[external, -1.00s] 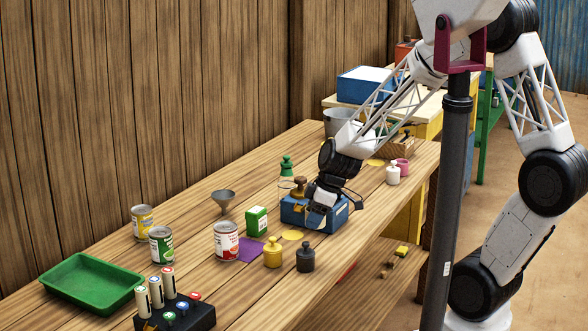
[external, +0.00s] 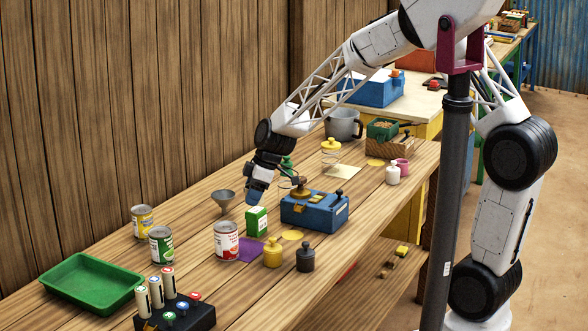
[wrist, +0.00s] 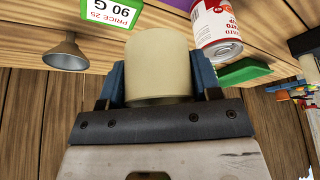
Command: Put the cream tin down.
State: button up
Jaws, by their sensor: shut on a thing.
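The cream tin (wrist: 158,65) is a plain pale cylinder between the blue fingers of my gripper (wrist: 160,85) in the wrist view. My gripper is shut on it. In the external view, my gripper (external: 257,195) hangs above the table between the grey funnel and the blue balance box, just above and behind the green box. The tin cannot be made out there; the fingers seem to hide it. How far its base is from the table is not clear.
The green price box (external: 256,221) stands close to my gripper, with the funnel (external: 224,202) to the left and the blue balance (external: 314,211) to the right. A red-white can (external: 227,241), purple patch (external: 248,248) and yellow weight (external: 272,254) are nearer the front.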

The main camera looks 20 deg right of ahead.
jog(key=n, duration=0.2)
send_over(199, 227)
jog(key=d, duration=0.1)
jog(key=shift+d+f+g, duration=0.1)
jog(key=shift+f+g, duration=0.2)
jog(key=shift+f, duration=0.6)
jog(key=shift+f, duration=3.15)
jog(key=shift+f, duration=0.1)
jog(key=shift+f, duration=1.75)
jog(key=shift+f, duration=0.15)
jog(key=o, duration=1)
